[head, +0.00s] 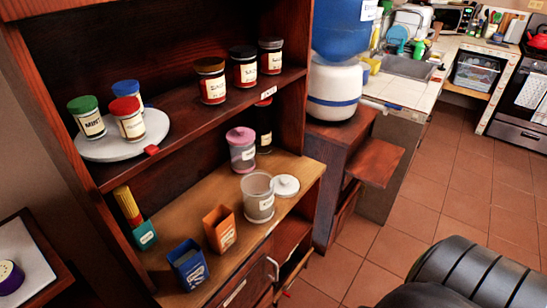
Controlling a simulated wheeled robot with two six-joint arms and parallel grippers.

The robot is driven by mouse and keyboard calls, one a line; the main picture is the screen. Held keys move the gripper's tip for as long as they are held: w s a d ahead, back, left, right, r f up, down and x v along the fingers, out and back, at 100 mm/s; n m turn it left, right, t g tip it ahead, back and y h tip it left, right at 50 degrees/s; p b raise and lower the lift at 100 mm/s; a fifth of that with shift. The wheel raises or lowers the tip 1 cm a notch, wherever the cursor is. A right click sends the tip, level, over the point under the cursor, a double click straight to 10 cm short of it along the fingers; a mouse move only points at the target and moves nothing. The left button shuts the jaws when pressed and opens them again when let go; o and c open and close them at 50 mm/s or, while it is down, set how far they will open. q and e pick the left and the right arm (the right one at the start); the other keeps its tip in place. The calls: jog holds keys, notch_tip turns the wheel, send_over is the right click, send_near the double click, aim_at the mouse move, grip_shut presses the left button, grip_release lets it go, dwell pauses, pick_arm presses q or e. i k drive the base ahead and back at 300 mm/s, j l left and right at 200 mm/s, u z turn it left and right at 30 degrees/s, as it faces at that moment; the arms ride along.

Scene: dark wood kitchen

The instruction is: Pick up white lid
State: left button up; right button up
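The white lid (286,184) is a round disc with a small knob on top. It lies knob up on the wooden counter of the cabinet, near its right end. Just left of it stands an open, translucent jar (258,203) with a small label; no lid is on this jar. Neither of my grippers shows in the head view.
A jar with a pink lid (242,154) stands behind the open jar. Orange (221,233) and blue (189,267) boxes stand to the left. The upper shelf (187,129) overhangs the counter's back.

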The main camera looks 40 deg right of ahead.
aim_at(285, 186)
jog(key=z, duration=1.1)
